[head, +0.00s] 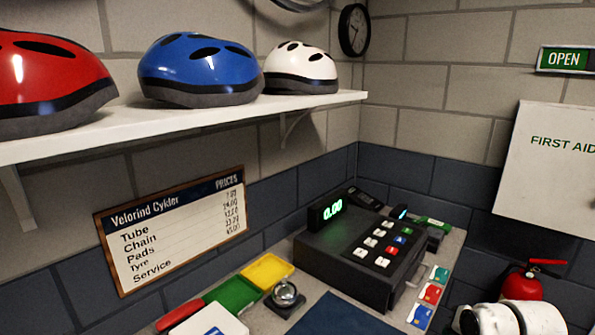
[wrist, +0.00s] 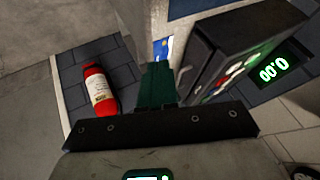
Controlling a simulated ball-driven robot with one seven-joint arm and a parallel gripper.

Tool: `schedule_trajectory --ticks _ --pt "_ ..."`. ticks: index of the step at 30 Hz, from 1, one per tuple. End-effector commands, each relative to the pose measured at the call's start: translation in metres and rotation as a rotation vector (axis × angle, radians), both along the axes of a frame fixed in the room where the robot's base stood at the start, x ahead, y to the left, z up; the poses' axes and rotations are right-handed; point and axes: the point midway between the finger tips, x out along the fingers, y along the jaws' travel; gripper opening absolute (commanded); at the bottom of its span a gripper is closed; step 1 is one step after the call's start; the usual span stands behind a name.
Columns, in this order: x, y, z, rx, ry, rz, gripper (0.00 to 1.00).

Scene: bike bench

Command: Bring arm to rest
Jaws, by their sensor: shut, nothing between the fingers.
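My gripper (wrist: 157,72) shows in the wrist view with its dark green fingers together and nothing between them. It is apart from the counter things, with the cash register (wrist: 232,55) beyond it to the right. In the head view, white rounded links of my arm (head: 515,318) show at the bottom right edge, in front of the wall below the first aid box. My fingers cannot be made out in the head view.
The cash register (head: 355,250) stands on the counter, with cards (head: 431,293) along its right edge. A fire extinguisher (head: 523,285) is close behind my arm; it also shows in the wrist view (wrist: 99,88). Helmets (head: 200,68) sit on a shelf (head: 190,120). A first aid box (head: 548,190) hangs at right.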

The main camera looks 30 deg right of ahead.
Motion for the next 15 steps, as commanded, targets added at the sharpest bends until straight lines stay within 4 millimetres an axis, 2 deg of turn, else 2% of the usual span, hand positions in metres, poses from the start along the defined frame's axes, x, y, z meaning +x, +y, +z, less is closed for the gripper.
schedule_trajectory --ticks 1,4,7,9,12,15 --pt "-0.001 0.020 -0.017 0.004 0.028 0.043 0.00" --pt "-0.007 0.061 -0.047 0.003 0.092 0.146 0.00" --pt "-0.025 0.114 -0.085 -0.005 0.184 0.290 0.00" --pt "-0.046 0.150 -0.112 -0.019 0.256 0.406 0.00" --pt "-0.083 0.193 -0.143 -0.048 0.364 0.575 0.00" --pt "-0.122 0.220 -0.164 -0.082 0.460 0.726 0.00"
